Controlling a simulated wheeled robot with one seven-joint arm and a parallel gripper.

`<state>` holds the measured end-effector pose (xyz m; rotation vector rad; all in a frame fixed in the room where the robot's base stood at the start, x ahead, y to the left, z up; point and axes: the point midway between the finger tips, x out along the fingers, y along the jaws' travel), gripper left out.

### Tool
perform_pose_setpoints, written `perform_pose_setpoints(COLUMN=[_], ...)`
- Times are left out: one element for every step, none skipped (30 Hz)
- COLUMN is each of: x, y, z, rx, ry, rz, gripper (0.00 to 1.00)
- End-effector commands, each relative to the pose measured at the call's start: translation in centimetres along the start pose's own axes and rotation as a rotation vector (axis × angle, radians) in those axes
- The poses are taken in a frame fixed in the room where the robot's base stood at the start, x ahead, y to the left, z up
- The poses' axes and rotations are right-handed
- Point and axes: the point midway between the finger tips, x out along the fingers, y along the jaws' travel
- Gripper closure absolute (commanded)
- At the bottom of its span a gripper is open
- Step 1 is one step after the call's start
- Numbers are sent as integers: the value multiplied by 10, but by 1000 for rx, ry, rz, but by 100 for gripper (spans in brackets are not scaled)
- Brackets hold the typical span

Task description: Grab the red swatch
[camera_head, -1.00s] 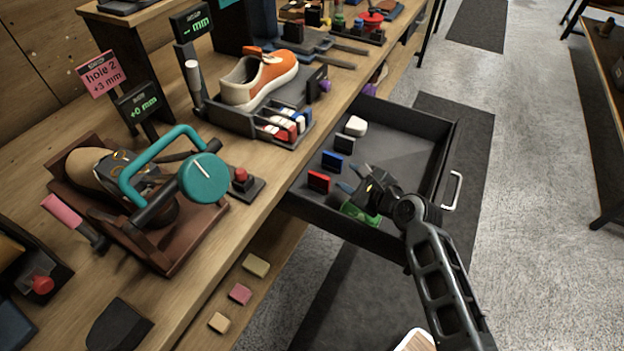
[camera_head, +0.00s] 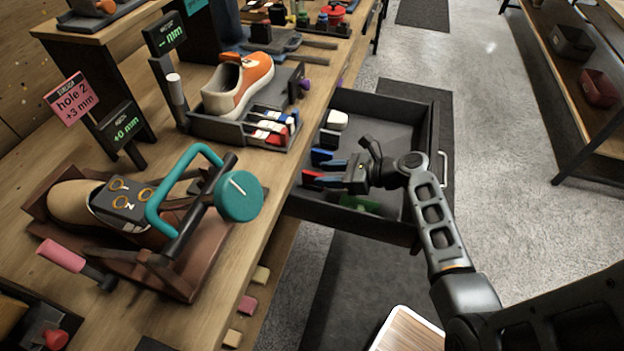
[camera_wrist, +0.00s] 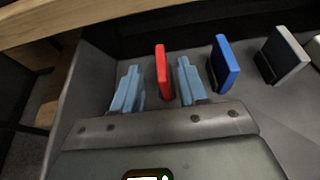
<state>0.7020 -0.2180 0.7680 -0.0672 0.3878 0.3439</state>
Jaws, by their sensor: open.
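The red swatch (camera_head: 312,178) stands upright in the open drawer at its left side, and in the wrist view it shows as a thin red slab (camera_wrist: 162,73). My gripper (camera_head: 334,172) is in the drawer beside it, reaching from the right. In the wrist view my open gripper's two pale blue fingers (camera_wrist: 158,86) stand on either side of the red swatch, with a gap visible on both sides. The left gap looks wider than the right one. My fingers partly cover the swatch in the head view.
A blue swatch (camera_wrist: 224,63) stands just right of my right finger, with a dark grey one (camera_wrist: 284,54) beyond. A white piece (camera_head: 337,120) and a green object (camera_head: 360,203) also lie in the drawer (camera_head: 388,221). The workbench edge borders the drawer's left.

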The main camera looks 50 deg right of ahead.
Motion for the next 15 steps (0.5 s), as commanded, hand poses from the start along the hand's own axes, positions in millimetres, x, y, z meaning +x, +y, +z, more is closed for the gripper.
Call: perform_pose_setpoints(x=[7,11,17,22,26,32,35,38,41,43,44,45,45,45,45], y=[0,0,-1,-1,-2,-1,-1,-1,-1,-1,-1,-1,-1,-1,-1], z=[0,-1,-2,-3,-3,-4,-4,-3,-3,-3,-4,-4,-4,-4,-4], rx=[0,1,0,0,-1,0,0,-1,-1,-1,-1,-1,-1,-1,-1], ry=[0,1,0,0,0,0,0,0,0,0,0,1,1,1,1], rz=[3,2,2,3,2,2,2,1,2,2,1,1,0,0,0], gripper=[57,57,57,57,57,57,57,57,57,57,57,57,57,57,57])
